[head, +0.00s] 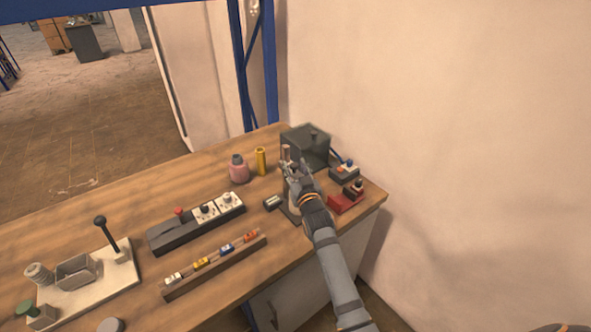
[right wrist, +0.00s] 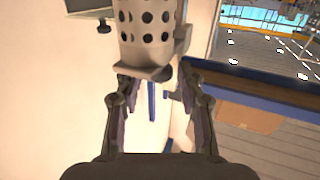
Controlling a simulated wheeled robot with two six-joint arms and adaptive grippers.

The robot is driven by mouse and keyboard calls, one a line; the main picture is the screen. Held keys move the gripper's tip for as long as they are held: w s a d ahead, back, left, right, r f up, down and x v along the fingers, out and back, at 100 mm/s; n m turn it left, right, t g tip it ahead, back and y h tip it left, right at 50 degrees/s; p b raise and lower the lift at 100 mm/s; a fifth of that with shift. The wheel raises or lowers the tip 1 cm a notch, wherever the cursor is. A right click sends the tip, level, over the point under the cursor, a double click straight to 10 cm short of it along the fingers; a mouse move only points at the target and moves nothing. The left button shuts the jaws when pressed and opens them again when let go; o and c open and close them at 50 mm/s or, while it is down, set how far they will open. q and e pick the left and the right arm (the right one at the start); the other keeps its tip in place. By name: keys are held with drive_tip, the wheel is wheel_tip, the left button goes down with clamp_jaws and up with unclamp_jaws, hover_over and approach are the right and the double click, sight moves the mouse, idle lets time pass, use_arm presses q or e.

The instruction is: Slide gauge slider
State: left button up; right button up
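My right gripper (head: 293,172) is at the back right of the wooden bench, over a small dark stand in front of a dark grey box. In the right wrist view its fingers (right wrist: 157,92) are spread apart. A perforated metal cylinder (right wrist: 147,30) with a flared lower rim is just beyond the fingertips; I cannot tell whether they touch it. A brownish upright piece (head: 286,152) shows just above the gripper in the head view. I cannot tell which part is the gauge slider; the gripper hides much of the stand. My left gripper is not in view.
The dark grey box (head: 307,149) stands close behind the gripper. A red block (head: 343,203) and a small switch unit (head: 345,173) are to its right. A yellow cylinder (head: 260,161) and pink bottle (head: 239,170) are to its left. A rail with coloured pieces (head: 214,271) lies in front.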

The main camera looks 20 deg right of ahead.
sight(296, 175)
clamp_jaws()
wheel_tip(296, 175, up, 4)
drive_tip(key=p, duration=0.3)
drive_tip(key=shift+f, duration=0.1)
drive_tip(key=shift+o, duration=0.2)
unclamp_jaws()
drive_tip(key=shift+o, duration=1.4)
drive_tip(key=shift+f, duration=0.1)
